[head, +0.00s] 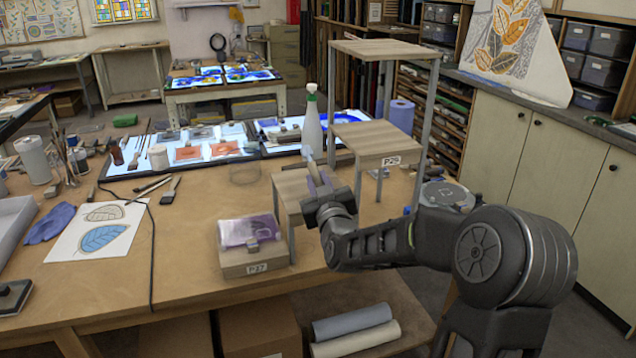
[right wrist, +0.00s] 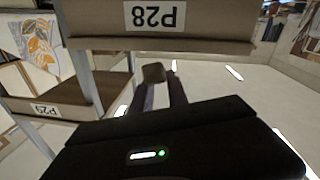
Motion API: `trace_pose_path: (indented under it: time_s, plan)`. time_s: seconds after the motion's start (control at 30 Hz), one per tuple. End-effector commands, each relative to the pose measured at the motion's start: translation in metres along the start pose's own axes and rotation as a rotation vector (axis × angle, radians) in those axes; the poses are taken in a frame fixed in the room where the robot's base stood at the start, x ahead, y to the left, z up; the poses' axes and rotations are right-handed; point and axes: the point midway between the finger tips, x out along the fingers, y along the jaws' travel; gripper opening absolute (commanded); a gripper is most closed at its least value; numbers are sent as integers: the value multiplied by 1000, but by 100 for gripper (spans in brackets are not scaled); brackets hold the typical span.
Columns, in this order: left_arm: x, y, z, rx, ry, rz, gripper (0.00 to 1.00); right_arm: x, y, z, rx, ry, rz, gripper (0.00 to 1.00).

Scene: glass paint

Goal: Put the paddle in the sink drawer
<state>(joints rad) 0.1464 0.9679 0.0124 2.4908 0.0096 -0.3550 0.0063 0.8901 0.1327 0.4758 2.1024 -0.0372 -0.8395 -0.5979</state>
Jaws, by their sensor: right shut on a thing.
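My right gripper (head: 320,188) is at the front low wooden step of the stepped stand. Its fingers also show in the right wrist view (right wrist: 157,92), close together on a small dark brown end (right wrist: 153,72). This end may be part of the paddle; most of the held thing is hidden, so I cannot tell its full shape. In the right wrist view the gripper is beside and close to a wooden step (right wrist: 165,38) labelled P28. I cannot make out a sink drawer in either view. My left gripper is out of view.
A middle step (head: 378,140) labelled P29 and a spray bottle (head: 311,130) stand behind my right gripper. A block (head: 240,268) labelled P27 bears purple glass (head: 248,231) at the front. Brushes and lit panels lie to the left.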

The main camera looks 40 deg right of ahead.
Motion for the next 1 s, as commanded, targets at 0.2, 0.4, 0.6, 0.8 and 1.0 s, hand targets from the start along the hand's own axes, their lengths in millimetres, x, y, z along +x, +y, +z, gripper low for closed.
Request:
trace_pose_path:
  time_s: [0.2,0.4,0.6,0.8,1.0]
  plan:
    - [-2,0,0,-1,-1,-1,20,0,-2,6,0,3,1,0]
    - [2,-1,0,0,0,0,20,-1,-2,9,0,3,0,0]
    - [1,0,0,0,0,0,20,-1,-2,8,0,2,0,33]
    - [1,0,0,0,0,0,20,-1,-2,8,0,1,0,41]
    - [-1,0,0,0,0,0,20,-1,-2,7,0,1,0,41]
